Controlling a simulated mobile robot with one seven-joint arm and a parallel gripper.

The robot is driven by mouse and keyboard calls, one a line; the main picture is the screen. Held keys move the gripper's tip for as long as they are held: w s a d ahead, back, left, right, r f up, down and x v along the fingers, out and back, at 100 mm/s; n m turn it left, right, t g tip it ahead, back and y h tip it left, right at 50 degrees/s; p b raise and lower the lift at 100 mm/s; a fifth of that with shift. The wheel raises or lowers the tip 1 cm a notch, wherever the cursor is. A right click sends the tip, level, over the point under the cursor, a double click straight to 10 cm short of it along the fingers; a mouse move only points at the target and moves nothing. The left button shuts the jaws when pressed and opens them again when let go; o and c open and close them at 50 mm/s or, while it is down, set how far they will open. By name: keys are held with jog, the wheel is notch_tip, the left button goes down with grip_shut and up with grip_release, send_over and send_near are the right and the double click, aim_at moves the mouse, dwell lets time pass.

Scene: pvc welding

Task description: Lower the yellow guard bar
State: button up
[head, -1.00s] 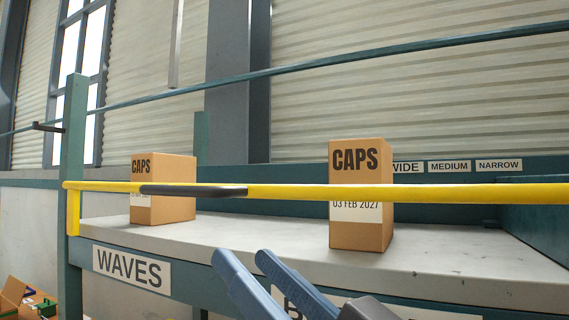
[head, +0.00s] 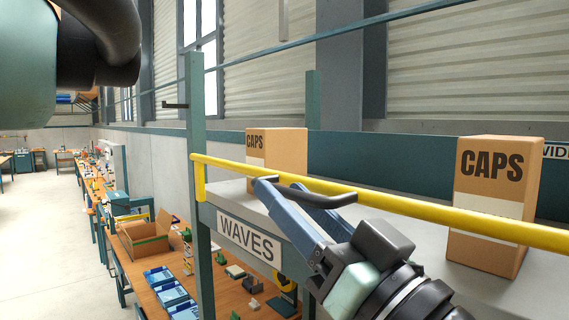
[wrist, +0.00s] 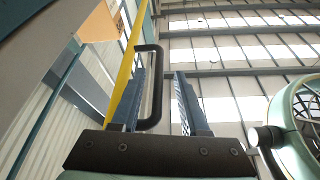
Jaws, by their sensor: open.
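The yellow guard bar (head: 430,210) runs level across the front of a shelf, from the green post at left to the right picture edge. A black handle (head: 328,201) is fixed to the bar. My gripper (head: 281,186) is open at the handle, its blue fingers pointing up and left. In the wrist view the bar (wrist: 131,50) passes beside the left finger. There the black handle (wrist: 158,85) shows between the two fingers of my gripper (wrist: 159,74), nearer the left one. I cannot tell whether a finger touches it.
Two CAPS boxes (head: 284,155) (head: 490,185) stand on the shelf behind the bar. A green post (head: 196,120) holds the bar's left end. A WAVES label (head: 249,240) is on the shelf front. Workbenches with bins (head: 160,278) stand below left; open floor (head: 40,230) lies farther left.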

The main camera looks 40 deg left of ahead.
jog(key=shift+x, duration=0.8)
jog(key=shift+w+f, duration=0.1)
grip_shut()
dwell(0.8)
